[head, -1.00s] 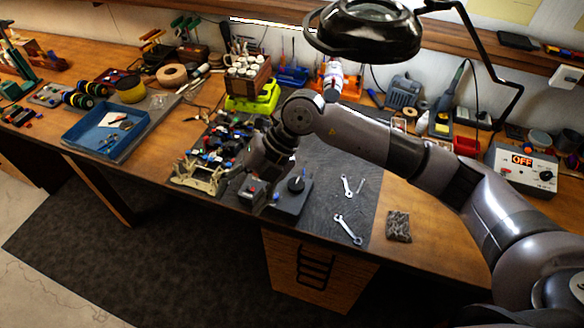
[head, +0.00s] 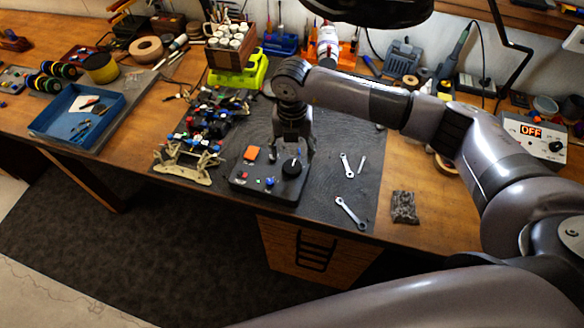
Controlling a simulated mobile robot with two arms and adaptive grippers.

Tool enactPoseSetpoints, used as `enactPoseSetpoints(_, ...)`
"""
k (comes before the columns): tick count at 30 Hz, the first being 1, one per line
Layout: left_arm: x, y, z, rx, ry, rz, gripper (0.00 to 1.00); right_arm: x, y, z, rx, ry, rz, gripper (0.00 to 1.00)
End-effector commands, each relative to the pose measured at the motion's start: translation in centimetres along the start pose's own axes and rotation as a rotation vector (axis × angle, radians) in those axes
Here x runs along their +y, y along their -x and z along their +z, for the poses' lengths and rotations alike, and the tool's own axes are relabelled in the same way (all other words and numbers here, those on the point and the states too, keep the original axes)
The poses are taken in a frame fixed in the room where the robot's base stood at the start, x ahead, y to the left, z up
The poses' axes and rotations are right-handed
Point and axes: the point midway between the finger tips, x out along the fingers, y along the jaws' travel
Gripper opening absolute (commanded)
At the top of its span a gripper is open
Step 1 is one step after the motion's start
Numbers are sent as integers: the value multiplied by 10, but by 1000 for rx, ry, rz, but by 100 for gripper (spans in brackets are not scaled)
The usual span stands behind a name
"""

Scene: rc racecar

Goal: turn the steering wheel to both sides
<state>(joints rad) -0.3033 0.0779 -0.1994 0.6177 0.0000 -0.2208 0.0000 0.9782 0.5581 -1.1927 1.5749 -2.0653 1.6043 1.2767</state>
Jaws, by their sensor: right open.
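The control box (head: 240,182) lies flat near the front edge of the grey mat. It has an orange button (head: 250,153), small coloured controls and a round black wheel (head: 291,168) with a white mark at its right side. My right gripper (head: 291,153) points down at the wheel, its fingers apart at the wheel's far side; I cannot tell whether they touch it. The RC racecar (head: 190,160), with a pale front part and exposed coloured parts, stands on the mat left of the box. My left gripper is not in view.
Two wrenches (head: 350,212) and a thin rod lie right of the box. A dark patterned packet (head: 404,207) lies farther right. A blue tray (head: 80,115) is at the left. A lime-green stand (head: 240,78) and a dark lamp head (head: 365,10) are behind.

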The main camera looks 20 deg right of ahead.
Motion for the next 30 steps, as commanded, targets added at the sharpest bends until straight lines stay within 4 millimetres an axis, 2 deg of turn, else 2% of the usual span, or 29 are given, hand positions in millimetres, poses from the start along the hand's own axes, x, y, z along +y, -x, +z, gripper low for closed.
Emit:
enactPoseSetpoints(1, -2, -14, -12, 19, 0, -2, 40, 0, -18, 0, 1, 0, 0, 62)
enactPoseSetpoints(4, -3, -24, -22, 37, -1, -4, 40, 0, -36, -1, 1, 1, 0, 62)
enactPoseSetpoints(9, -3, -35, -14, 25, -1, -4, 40, 1, -54, 0, 1, 0, 1, 62)
enactPoseSetpoints(15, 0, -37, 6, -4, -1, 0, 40, 1, -60, 0, 0, 1, 1, 62)
enactPoseSetpoints(22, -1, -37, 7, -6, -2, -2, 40, 0, -59, -1, 1, 1, 1, 61)
enactPoseSetpoints(30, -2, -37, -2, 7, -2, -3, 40, 0, -59, -1, 1, 1, 1, 43)
